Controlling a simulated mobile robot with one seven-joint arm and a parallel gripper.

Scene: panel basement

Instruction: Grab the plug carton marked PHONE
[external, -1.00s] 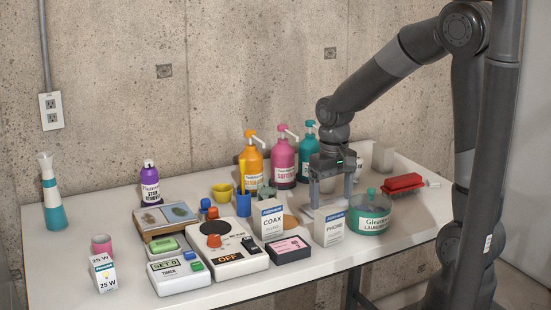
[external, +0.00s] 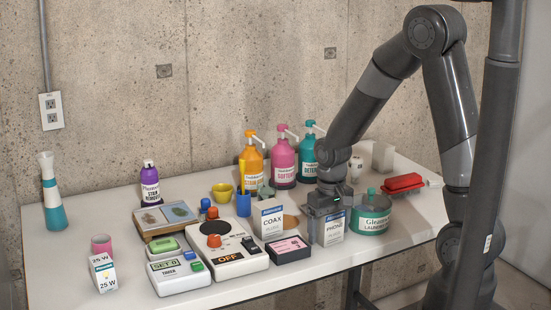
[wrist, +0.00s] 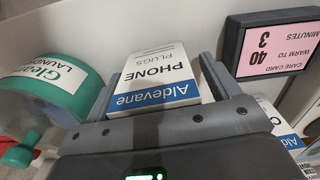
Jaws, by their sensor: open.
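The carton marked PHONE (external: 331,229) is white with a blue band and stands upright near the table's front edge. In the wrist view the PHONE carton (wrist: 156,78) reads "PHONE PLUGS" upside down. My gripper (external: 326,222) is lowered over it from behind and above. Its two fingers (wrist: 162,90) are open, one on each side of the carton. I cannot tell whether either finger touches it.
The COAX carton (external: 272,219) stands to the left, with a pink-labelled care card box (external: 288,249) in front of it. A teal-lidded laundry tub (external: 371,215) is close on the right. Pump bottles (external: 284,160) stand behind.

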